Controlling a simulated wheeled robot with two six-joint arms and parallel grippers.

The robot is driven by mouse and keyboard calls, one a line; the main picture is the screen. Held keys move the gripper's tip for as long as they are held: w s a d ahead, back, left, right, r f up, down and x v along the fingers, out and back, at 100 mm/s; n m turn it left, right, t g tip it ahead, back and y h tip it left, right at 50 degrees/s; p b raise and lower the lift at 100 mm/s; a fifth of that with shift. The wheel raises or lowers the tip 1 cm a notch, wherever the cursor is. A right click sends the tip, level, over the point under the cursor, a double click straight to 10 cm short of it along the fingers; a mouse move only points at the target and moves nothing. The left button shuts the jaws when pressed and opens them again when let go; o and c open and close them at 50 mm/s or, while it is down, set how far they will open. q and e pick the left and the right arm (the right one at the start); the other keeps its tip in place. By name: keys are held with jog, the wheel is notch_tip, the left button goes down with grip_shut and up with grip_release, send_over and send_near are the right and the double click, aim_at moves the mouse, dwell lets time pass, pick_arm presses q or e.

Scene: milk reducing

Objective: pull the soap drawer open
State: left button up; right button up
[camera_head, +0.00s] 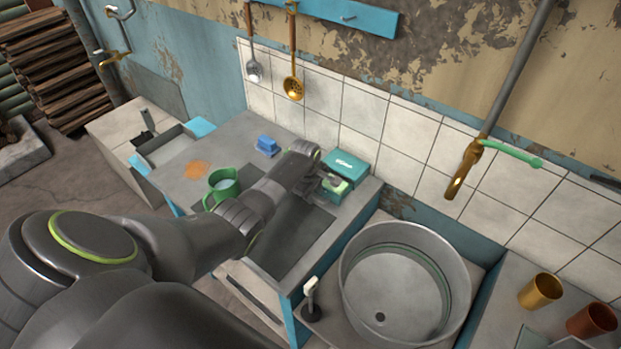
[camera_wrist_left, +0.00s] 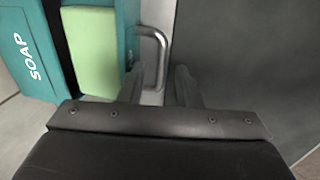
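The soap drawer is a teal box (camera_head: 346,165) against the tiled wall in the head view. In the left wrist view its teal side (camera_wrist_left: 25,50) reads "SOAP". A pale green bar of soap (camera_wrist_left: 95,50) sits at its front, and also shows in the head view (camera_head: 342,187). A metal loop handle (camera_wrist_left: 160,40) sticks out beside the soap. My left gripper (camera_wrist_left: 160,88) is open, its fingers on either side of the handle's near end. Contact with the handle cannot be told. In the head view this gripper (camera_head: 328,182) is at the box's front. My right gripper is not in view.
A green mug (camera_head: 222,186) and a blue sponge-like block (camera_head: 267,146) stand on the counter left of my arm. A large round metal basin (camera_head: 400,280) is to the right. A ladle and skimmer hang on the wall above.

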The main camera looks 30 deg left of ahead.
pick_arm(q)
jog(key=shift+r, duration=0.45)
jog(key=s+r, duration=0.3)
jog(key=r, duration=1.2)
jog(key=shift+s+a+r, duration=0.15)
jog(key=shift+a+r, duration=0.1)
jog(key=shift+r, duration=0.15)
